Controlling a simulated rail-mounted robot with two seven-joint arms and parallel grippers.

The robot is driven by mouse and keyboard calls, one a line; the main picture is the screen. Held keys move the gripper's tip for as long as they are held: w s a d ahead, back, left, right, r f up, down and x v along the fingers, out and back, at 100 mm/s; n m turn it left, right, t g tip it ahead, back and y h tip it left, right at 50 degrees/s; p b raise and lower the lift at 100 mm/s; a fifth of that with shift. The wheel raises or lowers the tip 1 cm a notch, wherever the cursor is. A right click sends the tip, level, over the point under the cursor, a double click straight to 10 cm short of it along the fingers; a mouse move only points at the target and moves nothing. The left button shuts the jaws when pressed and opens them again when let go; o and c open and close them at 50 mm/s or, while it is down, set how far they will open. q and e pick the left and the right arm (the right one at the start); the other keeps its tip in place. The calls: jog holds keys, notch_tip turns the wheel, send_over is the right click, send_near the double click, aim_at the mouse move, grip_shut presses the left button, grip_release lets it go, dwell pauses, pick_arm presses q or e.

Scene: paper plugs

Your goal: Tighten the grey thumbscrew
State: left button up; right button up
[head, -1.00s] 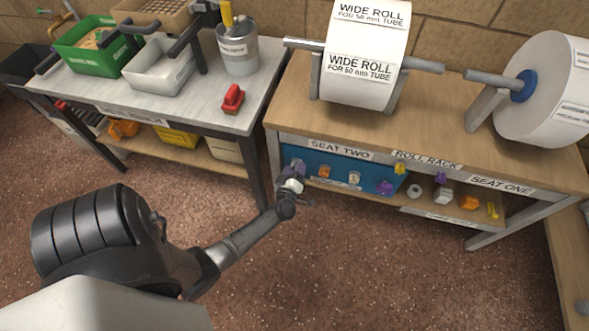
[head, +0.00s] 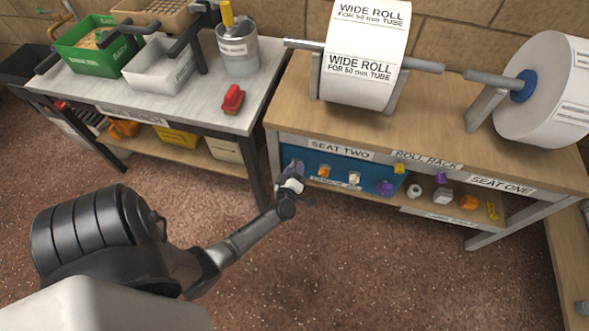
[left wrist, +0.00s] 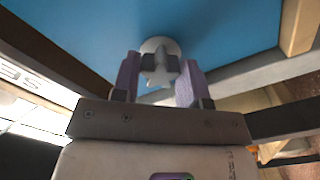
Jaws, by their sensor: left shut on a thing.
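The grey thumbscrew (left wrist: 161,62) shows in the left wrist view, standing out from a blue panel (left wrist: 225,25), its round head and wing between two purple fingers. My left gripper (left wrist: 160,75) is shut on it. In the head view my left gripper (head: 294,172) is at the left end of the blue panel (head: 340,165), under the SEAT TWO label. The fingers largely hide the thumbscrew there. My right gripper is in neither view.
Orange, pale and purple (head: 384,187) knobs sit along the panel to the right. More small parts lie on the shelf (head: 480,215) beyond. A table leg (head: 257,175) stands close left of the gripper. Paper rolls (head: 365,65) rest on the rack above.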

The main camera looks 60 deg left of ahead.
pick_arm(q)
jog(key=m+p, duration=0.7)
jog(key=m, duration=0.3)
jog(key=shift+r+m, duration=0.1)
jog(key=shift+m, duration=0.2)
jog(key=m+p, duration=0.2)
jog(key=m, duration=0.7)
jog(key=shift+m, duration=1.1)
jog(key=o, duration=0.9)
